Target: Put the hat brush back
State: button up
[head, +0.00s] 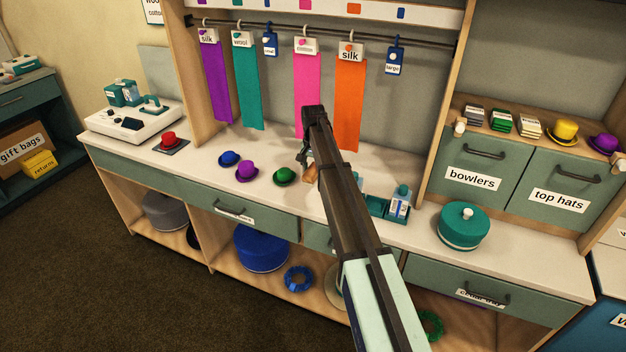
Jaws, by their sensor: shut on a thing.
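My gripper (306,158) is over the middle of the white counter, mostly hidden behind my own forearm. It is shut on a small brown wooden piece that looks like the hat brush (309,174); only part of the brush shows below the fingers. I cannot tell whether the brush touches the counter. A teal tray (375,208) sits on the counter to the right of my arm, with a light blue bottle (400,203) at its right end. The tray's left part is hidden by my arm.
A teal round hat box (463,226) stands right of the tray. Ribbons, such as the orange one (348,105), hang from a rail behind. The front counter strip is mostly clear.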

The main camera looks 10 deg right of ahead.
aim_at(313, 169)
jog(key=shift+f+p, duration=0.5)
jog(key=shift+f, duration=2.1)
jog(key=shift+f, duration=0.15)
jog(key=o, duration=1)
notch_tip(313, 169, up, 12)
jog(key=b, duration=0.3)
jog(key=shift+r, duration=0.2)
